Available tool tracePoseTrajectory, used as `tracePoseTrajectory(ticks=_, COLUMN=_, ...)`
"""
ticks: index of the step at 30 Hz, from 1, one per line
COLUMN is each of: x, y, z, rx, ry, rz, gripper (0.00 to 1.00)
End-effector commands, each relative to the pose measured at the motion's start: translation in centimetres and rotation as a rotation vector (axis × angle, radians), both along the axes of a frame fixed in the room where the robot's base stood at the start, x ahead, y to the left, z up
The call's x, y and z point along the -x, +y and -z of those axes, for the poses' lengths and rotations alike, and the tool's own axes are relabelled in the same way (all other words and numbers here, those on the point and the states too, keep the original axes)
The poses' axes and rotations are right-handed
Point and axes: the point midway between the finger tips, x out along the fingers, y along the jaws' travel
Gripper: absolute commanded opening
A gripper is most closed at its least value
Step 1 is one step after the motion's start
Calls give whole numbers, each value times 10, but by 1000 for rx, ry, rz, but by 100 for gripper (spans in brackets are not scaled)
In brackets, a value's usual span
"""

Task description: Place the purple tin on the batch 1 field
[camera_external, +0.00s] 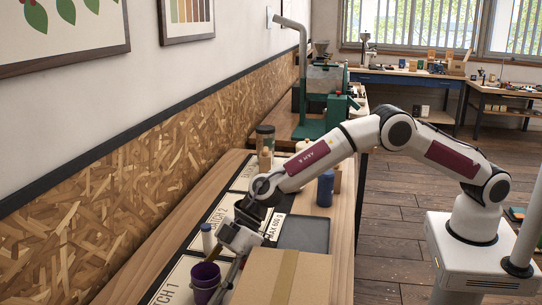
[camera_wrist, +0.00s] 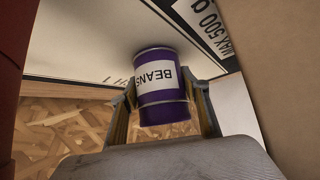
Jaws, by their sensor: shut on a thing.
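The purple tin (camera_external: 206,284) is at the bottom of the external view. In the wrist view the purple tin (camera_wrist: 163,112) has a white band reading BEANS and sits between the two fingers. My gripper (camera_external: 222,280) is shut on the tin; its fingers (camera_wrist: 165,105) also show in the wrist view on either side of it. The batch 1 field (camera_external: 168,288), a pale panel with dark lettering, lies at the tin's left and is partly cut off by the frame. I cannot tell whether the tin touches the surface.
A cardboard box (camera_external: 285,278) stands close at the right of my gripper. A dark tray (camera_external: 304,234) and a blue canister (camera_external: 325,190) are farther back on the right. The chipboard wall (camera_external: 110,215) borders the table's left side.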

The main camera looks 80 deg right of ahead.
Motion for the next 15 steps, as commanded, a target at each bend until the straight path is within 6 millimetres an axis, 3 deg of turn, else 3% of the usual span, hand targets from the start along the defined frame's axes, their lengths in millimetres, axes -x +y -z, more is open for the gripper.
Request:
tracePoseTrajectory(ticks=4, x=0, y=0, z=3, rx=1, ry=1, rz=0, gripper=19)
tracePoseTrajectory(ticks=5, x=0, y=0, z=3, rx=1, ry=1, rz=0, gripper=53)
tracePoseTrajectory(ticks=6, x=0, y=0, z=3, rx=1, ry=1, rz=0, gripper=62)
tracePoseTrajectory(ticks=15, x=0, y=0, z=3, rx=1, ry=1, rz=0, gripper=62)
